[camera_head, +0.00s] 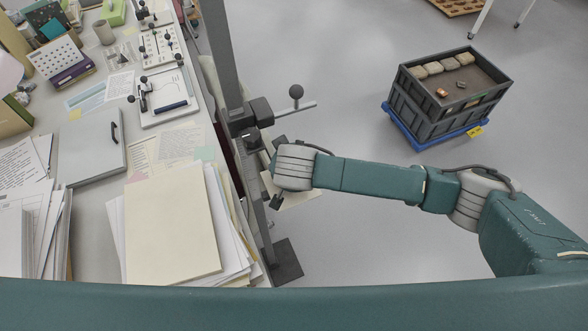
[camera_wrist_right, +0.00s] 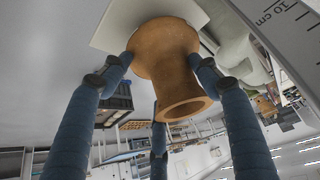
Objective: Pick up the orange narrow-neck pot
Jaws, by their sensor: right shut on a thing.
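The orange narrow-neck pot (camera_wrist_right: 165,45) shows in the right wrist view, tilted, with its round open mouth toward the lower right. My right gripper (camera_wrist_right: 160,72) is shut on it, with blue fingers against both sides and another finger below. In the head view my right gripper (camera_head: 273,172) is beside the dark upright post, just off the desk's right edge. The pot cannot be made out there, hidden around the wrist and post. My left gripper is not in view.
A dark post (camera_head: 228,65) with a clamp and knob (camera_head: 296,92) stands close to my right gripper. The desk (camera_head: 88,215) at left holds papers, folders and small instruments. A grey crate (camera_head: 405,100) with sherds sits on a blue dolly at upper right. Open floor lies between.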

